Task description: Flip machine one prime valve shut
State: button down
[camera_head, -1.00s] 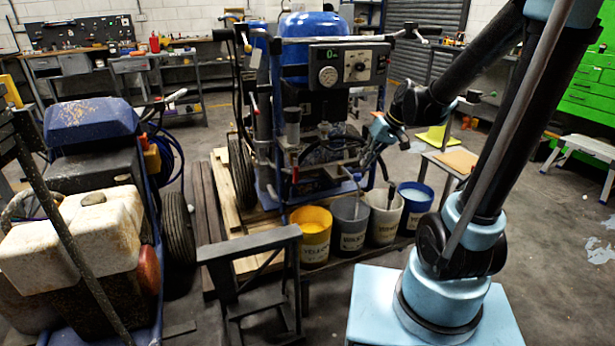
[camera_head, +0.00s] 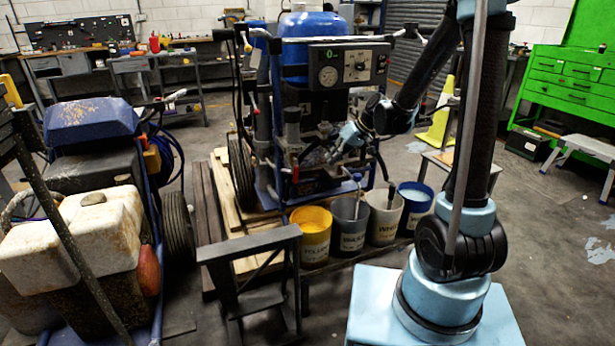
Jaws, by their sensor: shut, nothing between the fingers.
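The blue line striper (camera_head: 310,25) stands upright on a wooden pallet at the centre, with a gauge and control box (camera_head: 345,66) near its top. A small red valve handle (camera_head: 295,172) shows low on its front, left of my gripper. My gripper (camera_head: 308,160) is at the machine's front, shut and empty, pointing down and left. It is close to the handle; I cannot tell whether they touch. The fingertips are small and blend into the dark pump parts.
A second, worn striper (camera_head: 90,125) with white tanks stands at the left. Yellow (camera_head: 311,240), grey (camera_head: 349,228), white (camera_head: 384,220) and blue (camera_head: 415,208) buckets line the pallet's front. A dark metal stand (camera_head: 250,245) is in the foreground.

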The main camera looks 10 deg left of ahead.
aim_at(296, 171)
jog(key=shift+a, duration=0.1)
dwell(0.3)
jog(key=s+a+f, duration=0.1)
jog(key=a+f, duration=0.6)
jog(key=a, duration=0.2)
jog(key=shift+s+a+f, duration=0.15)
jog(key=shift+s+f, duration=0.2)
jog(key=shift+s, duration=0.05)
jog(key=shift+s+a, duration=0.1)
jog(key=shift+a, duration=0.05)
dwell(0.5)
